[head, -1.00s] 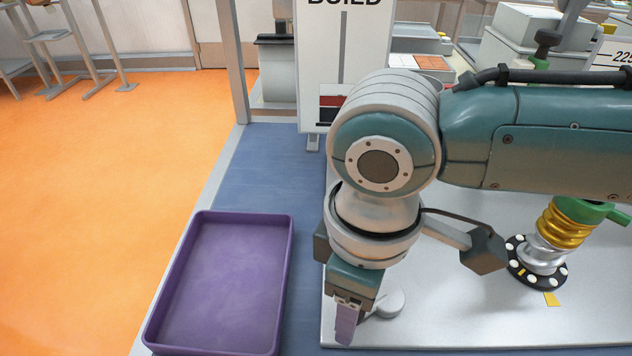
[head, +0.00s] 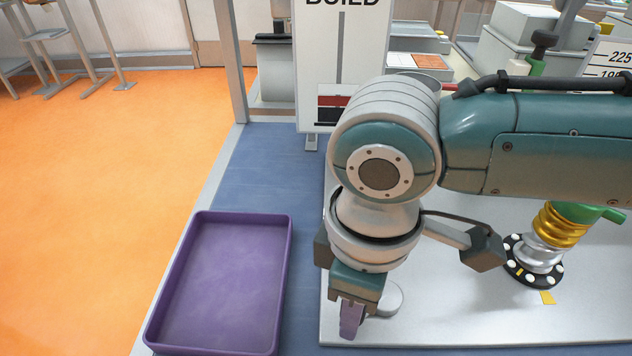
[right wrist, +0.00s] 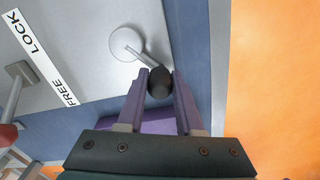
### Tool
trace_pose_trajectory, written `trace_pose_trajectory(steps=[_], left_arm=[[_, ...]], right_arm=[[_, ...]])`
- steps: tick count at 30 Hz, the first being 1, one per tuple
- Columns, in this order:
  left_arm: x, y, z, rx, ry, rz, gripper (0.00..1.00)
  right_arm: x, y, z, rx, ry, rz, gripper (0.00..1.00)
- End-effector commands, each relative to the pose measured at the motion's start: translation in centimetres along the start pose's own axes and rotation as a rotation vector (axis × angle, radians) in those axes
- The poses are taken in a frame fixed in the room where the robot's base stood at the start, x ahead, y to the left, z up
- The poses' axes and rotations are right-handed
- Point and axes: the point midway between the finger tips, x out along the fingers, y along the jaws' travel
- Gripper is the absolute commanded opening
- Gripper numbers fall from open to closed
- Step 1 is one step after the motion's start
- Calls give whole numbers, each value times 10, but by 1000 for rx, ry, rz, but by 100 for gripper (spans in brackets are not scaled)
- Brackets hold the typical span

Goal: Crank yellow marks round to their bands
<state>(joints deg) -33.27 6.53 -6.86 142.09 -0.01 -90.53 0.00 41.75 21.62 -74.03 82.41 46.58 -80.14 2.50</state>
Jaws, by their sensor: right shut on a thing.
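My right gripper (head: 351,322) is pointed down at the front left of the pale plate (head: 450,325). In the right wrist view its purple fingers are shut on a dark knob (right wrist: 160,83) at the end of a short lever (right wrist: 137,54). The lever comes out of a round pale hub (right wrist: 127,43), which also shows in the head view (head: 386,299). At the right stands a gold-and-silver screw unit (head: 560,226) with a green crank (head: 596,212). Its black white-dotted ring (head: 532,278) carries a yellow mark (head: 518,270). My left gripper is not in view.
A LOCK/FREE label (right wrist: 45,62) lies on the plate. An empty purple tray (head: 222,280) stands left of the plate on the blue bench (head: 262,160). A BUILD sign (head: 343,65) stands behind. My right forearm covers much of the plate's back.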

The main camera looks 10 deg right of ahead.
Motion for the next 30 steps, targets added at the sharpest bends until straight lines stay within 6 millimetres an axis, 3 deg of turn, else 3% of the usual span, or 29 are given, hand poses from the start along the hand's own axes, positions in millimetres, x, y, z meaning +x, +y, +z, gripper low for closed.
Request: trace_pose_trajectory(steps=[15, 30], left_arm=[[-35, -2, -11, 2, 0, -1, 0], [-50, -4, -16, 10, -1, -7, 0]], right_arm=[[-4, -9, 22, -417, 0, -2, 0], [-2, -8, 41, -803, 3, -1, 0]])
